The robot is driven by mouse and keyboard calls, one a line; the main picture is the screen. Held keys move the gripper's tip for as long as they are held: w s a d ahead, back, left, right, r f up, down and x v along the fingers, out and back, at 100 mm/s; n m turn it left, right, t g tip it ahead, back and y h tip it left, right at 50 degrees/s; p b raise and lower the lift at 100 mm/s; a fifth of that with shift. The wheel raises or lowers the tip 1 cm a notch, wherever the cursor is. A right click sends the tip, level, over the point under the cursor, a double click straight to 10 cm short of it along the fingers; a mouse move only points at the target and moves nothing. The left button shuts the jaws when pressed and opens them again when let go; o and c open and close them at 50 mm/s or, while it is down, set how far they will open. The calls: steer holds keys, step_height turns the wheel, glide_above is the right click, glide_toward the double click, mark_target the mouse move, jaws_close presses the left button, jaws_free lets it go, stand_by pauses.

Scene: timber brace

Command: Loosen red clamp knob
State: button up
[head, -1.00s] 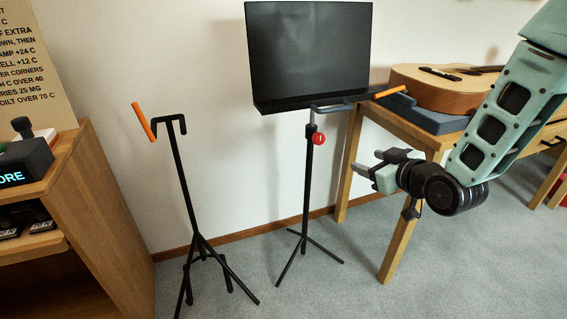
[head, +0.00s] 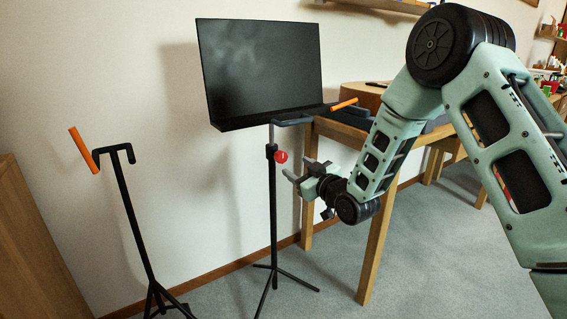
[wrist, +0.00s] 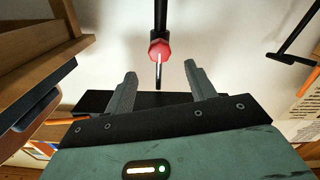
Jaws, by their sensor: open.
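The red clamp knob (head: 281,157) sits on the upright black pole of the music stand (head: 272,220), just below the stand's black desk (head: 262,70). My gripper (head: 295,175) is open and empty, a little to the right of the knob and slightly below it, apart from it. In the wrist view the red knob (wrist: 159,50) shows beyond my two grey fingers (wrist: 160,88), roughly centred between them, with a pale line across its face. Nothing lies between the fingers.
A wooden table (head: 375,215) with a guitar body on it stands right of the stand, close behind my arm. A second black stand (head: 130,215) with an orange handle (head: 83,151) is at left. Carpet is open between the stands.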

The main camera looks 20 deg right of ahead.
mark_target(283, 158)
steer(key=b+x, duration=0.1)
steer(key=x, duration=0.7)
steer(key=c, duration=1)
